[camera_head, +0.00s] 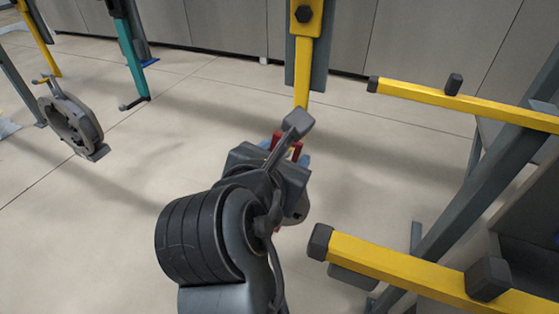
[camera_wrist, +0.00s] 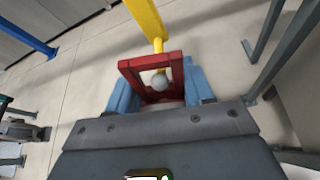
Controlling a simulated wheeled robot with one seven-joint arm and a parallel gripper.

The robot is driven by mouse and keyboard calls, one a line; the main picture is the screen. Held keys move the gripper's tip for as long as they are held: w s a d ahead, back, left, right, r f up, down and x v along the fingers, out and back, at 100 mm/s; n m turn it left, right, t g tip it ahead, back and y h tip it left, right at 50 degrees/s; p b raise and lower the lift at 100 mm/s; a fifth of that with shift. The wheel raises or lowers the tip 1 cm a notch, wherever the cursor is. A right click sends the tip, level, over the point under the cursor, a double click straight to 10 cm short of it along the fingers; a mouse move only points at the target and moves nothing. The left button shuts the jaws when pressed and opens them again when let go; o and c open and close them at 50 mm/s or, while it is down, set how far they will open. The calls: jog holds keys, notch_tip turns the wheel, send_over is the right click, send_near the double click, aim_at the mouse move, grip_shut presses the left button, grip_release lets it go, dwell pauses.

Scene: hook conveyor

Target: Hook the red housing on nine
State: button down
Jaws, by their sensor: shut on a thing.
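The red housing (camera_wrist: 175,62) is an open red frame, held between the blue fingers of my gripper (camera_wrist: 158,84) in the wrist view. In the head view only a small red part (camera_head: 297,150) shows past my wrist. A yellow hanger bar (camera_wrist: 148,20) comes down to the frame's upper edge. A grey rounded tip (camera_wrist: 159,81) shows inside the frame opening. I cannot tell whether the frame hangs on it. In the head view this yellow hanger (camera_head: 303,70) ends behind my wrist. No number nine is readable.
A grey ring-shaped part (camera_head: 70,122) hangs on a yellow hanger at the left, beside a teal hanger (camera_head: 130,50) with an empty hook. Yellow bars with dark end caps (camera_head: 400,272) stick out of a rack at the right. The floor between is clear.

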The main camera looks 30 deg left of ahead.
jog(key=shift+w+a, duration=0.1)
jog(key=shift+w, duration=0.7)
jog(key=shift+w+f, duration=0.35)
jog(key=shift+w, duration=0.1)
jog(key=shift+w+f, duration=0.1)
jog(key=shift+f, duration=0.3)
